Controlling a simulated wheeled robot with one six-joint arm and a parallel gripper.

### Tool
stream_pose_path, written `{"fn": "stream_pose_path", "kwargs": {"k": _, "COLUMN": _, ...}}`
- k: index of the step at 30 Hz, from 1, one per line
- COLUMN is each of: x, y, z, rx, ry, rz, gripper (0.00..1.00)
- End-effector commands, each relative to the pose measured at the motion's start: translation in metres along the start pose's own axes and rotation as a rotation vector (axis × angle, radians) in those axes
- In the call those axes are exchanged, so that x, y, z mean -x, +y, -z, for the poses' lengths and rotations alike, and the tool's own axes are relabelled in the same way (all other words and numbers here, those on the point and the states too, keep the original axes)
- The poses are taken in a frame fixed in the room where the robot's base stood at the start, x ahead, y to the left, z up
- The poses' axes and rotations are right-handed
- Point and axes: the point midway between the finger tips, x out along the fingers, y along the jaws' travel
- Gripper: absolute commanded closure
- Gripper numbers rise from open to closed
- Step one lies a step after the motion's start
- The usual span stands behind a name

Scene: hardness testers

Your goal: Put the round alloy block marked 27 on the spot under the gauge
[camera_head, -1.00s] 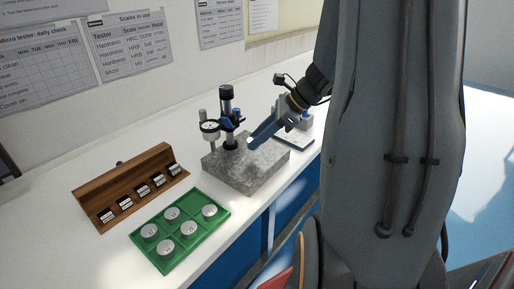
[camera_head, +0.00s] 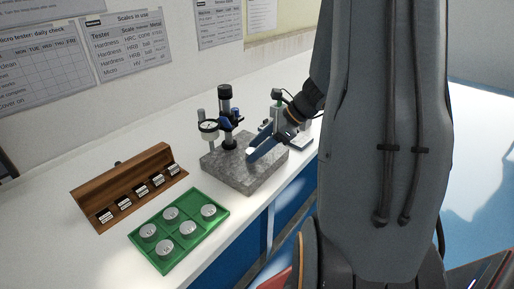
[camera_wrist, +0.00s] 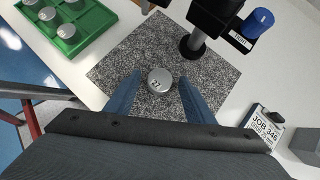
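The round alloy block marked 27 (camera_wrist: 159,80) is a grey disc lying on the speckled granite plate (camera_wrist: 112,73), its number facing up. My gripper (camera_wrist: 160,84) is open around it, with a finger on each side and a narrow gap of granite showing at both. In the head view my gripper (camera_head: 250,156) reaches down over the front part of the granite plate (camera_head: 238,180), to the right of the dial gauge (camera_head: 208,127). I cannot make out the spot under the gauge.
A green tray (camera_head: 165,263) at the front left holds several similar discs and has an empty compartment. A wooden rack (camera_head: 100,190) with small labelled blocks stands behind it.

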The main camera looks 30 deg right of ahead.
Motion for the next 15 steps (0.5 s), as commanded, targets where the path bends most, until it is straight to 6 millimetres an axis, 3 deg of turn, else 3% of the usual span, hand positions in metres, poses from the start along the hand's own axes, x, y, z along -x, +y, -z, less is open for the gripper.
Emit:
{"fn": "stream_pose_path", "kwargs": {"k": 8, "x": 0.009, "y": -0.001, "z": -0.002, "rx": 0.002, "ry": 0.0, "rz": 0.003, "gripper": 0.51}}
{"fn": "stream_pose_path", "kwargs": {"k": 15, "x": 0.053, "y": -0.002, "z": -0.002, "rx": 0.001, "ry": 0.001, "rz": 0.006, "gripper": 0.51}}
